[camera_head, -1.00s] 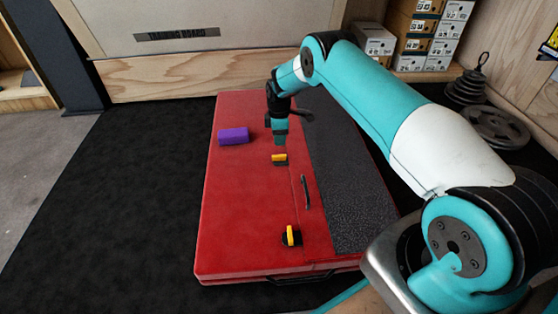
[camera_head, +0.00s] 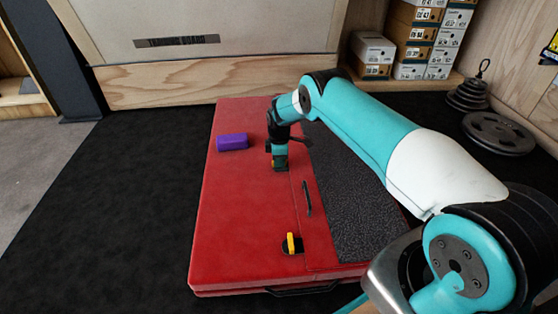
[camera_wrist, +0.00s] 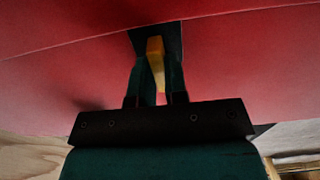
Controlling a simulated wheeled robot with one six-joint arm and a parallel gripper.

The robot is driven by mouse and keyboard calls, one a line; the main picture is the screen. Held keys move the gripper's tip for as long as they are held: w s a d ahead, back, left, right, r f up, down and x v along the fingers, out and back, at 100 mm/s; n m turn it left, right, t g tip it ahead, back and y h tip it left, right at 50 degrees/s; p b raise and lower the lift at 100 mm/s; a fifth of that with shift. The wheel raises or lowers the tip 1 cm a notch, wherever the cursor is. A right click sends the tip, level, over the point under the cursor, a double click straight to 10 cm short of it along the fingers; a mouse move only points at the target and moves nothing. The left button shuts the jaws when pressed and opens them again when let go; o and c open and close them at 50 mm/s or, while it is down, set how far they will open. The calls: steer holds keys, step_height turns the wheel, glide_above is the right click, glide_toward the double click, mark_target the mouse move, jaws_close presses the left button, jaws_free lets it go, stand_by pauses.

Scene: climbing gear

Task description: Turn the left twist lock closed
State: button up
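Two twist locks with yellow tabs are on the red pad (camera_head: 230,230). My gripper (camera_head: 279,166) points down at the far lock and mostly hides it in the head view. In the wrist view, that lock's yellow tab (camera_wrist: 155,52) stands on its dark base between the two fingers of my gripper (camera_wrist: 157,68). The fingers are close along both sides of the tab; I cannot tell whether they press on it. The near twist lock (camera_head: 291,243) has its yellow tab pointing roughly toward the front edge, on a black base, with nothing touching it.
A black strap handle (camera_head: 307,198) is on the pad, beside a dark grey textured panel (camera_head: 350,205). Shoe boxes (camera_head: 410,45) and weight plates (camera_head: 498,133) stand at the back right.

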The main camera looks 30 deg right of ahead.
jaws_close()
steer(key=m, duration=0.3)
steer(key=shift+m, duration=0.4)
steer(key=m, duration=1)
steer(key=shift+b, duration=0.3)
steer(key=shift+m, duration=2)
